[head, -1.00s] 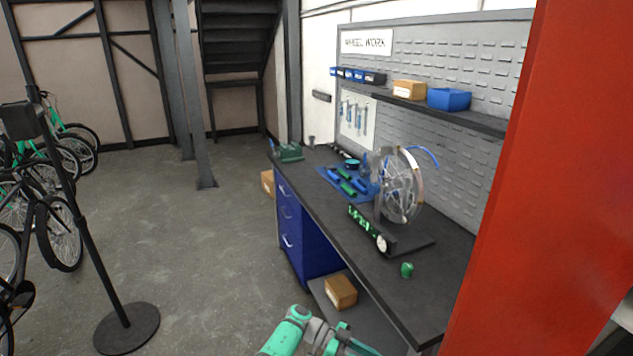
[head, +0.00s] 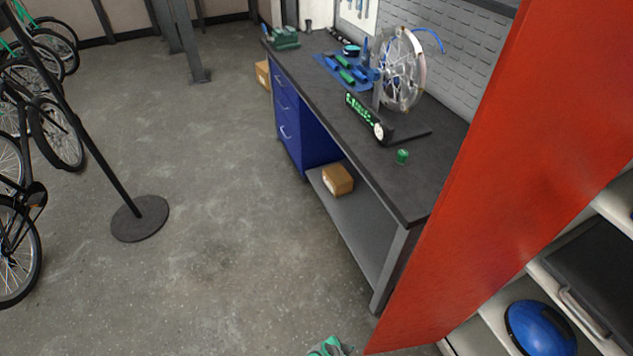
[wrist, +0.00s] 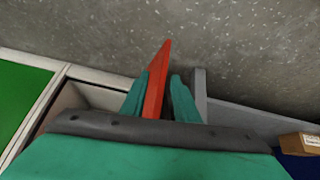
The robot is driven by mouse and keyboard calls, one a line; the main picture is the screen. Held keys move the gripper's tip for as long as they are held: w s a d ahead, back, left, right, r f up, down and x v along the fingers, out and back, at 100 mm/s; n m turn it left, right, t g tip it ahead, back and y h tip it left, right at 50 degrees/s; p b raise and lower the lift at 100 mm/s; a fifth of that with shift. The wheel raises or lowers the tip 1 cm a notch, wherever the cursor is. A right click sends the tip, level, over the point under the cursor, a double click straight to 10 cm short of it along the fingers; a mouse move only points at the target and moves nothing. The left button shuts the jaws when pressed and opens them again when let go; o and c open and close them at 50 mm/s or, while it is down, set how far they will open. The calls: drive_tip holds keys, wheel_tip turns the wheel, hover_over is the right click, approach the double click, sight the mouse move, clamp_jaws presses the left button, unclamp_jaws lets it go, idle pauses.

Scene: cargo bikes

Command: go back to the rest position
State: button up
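My gripper (wrist: 159,98) shows in the wrist view as two teal fingers with a gap between them. It looks open, and I see nothing held. A red panel (wrist: 157,80) shows through the gap, beyond the fingers; I cannot tell how far off it is.
The red panel (head: 480,180) stands at the right, beside shelves with a blue rounded object (head: 540,328). The dark workbench (head: 425,185) holds a wheel (head: 402,70) and tools. A stand base (head: 140,218) and bikes (head: 55,135) are at left. Floor between is clear.

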drive_tip(key=s+d+r+n+t+h, duration=0.1)
drive_tip(key=s+d+r, duration=0.1)
drive_tip(key=d, duration=0.7)
drive_tip(key=s+d+r+h, duration=0.1)
drive_tip(key=s+d+r, duration=0.15)
drive_tip(key=d, duration=0.55)
drive_tip(key=s+d+r+n+t+h, duration=0.25)
drive_tip(key=d+r+n+t, duration=0.3)
drive_tip(key=d+r, duration=1.15)
drive_tip(key=s+a+r+n+t+y, duration=0.2)
drive_tip(key=s+a+r+n+y, duration=0.15)
drive_tip(key=a+r, duration=0.6)
drive_tip(key=s+a+r+n+t+y, duration=0.1)
drive_tip(key=s+a+r+n+y, duration=0.25)
drive_tip(key=a, duration=1.15)
drive_tip(key=s+a+r+n+t+y, duration=0.1)
drive_tip(key=s+a+r+t+y, duration=0.2)
drive_tip(key=a+r, duration=0.7)
drive_tip(key=s+a+r+m, duration=0.2)
drive_tip(key=s+a+r, duration=0.3)
drive_tip(key=a+r, duration=0.7)
drive_tip(key=shift+s+a+r+y, duration=0.15)
drive_tip(key=shift+a+r+y, duration=0.25)
drive_tip(key=shift+a, duration=0.65)
